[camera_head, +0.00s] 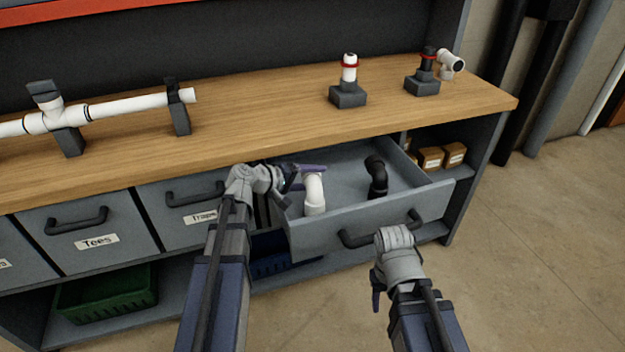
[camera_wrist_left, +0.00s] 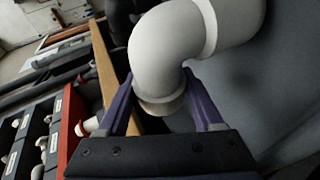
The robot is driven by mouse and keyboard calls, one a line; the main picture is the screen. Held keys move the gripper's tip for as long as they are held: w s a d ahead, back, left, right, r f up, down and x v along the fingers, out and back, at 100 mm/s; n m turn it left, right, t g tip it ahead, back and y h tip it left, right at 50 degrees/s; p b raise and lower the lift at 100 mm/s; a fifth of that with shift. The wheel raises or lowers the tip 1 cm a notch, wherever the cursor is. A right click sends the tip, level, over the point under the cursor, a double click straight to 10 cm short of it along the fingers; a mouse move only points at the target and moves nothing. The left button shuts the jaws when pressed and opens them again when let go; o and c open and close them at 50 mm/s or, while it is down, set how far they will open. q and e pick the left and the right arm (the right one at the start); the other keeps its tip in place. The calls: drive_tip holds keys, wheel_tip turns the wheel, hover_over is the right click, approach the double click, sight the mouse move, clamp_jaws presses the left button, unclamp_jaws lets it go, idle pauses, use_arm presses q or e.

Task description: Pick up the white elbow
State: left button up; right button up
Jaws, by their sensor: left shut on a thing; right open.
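The white elbow (camera_head: 314,195) is at the left side of the open drawer (camera_head: 370,228). My left gripper (camera_head: 303,173) is at the elbow's upper end, shut on it. In the left wrist view the white elbow (camera_wrist_left: 165,60) sits between the purple fingers of my left gripper (camera_wrist_left: 162,100). I cannot tell whether the elbow touches the drawer floor. My right gripper (camera_head: 392,262) is open and empty, in front of the drawer near its handle (camera_head: 380,233); its fingertips are hard to see.
A black elbow (camera_head: 377,176) is in the same drawer, to the right. The wooden worktop (camera_head: 260,125) lies behind, with a white pipe assembly (camera_head: 110,108) and two grey stands (camera_head: 348,96) (camera_head: 422,84). Small boxes (camera_head: 431,157) sit on a shelf to the right.

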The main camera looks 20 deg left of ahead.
use_arm(q)
wheel_tip(320, 180, up, 9)
drive_tip(key=p, duration=0.8)
drive_tip(key=shift+r+p, duration=0.1)
drive_tip(key=shift+p, duration=0.25)
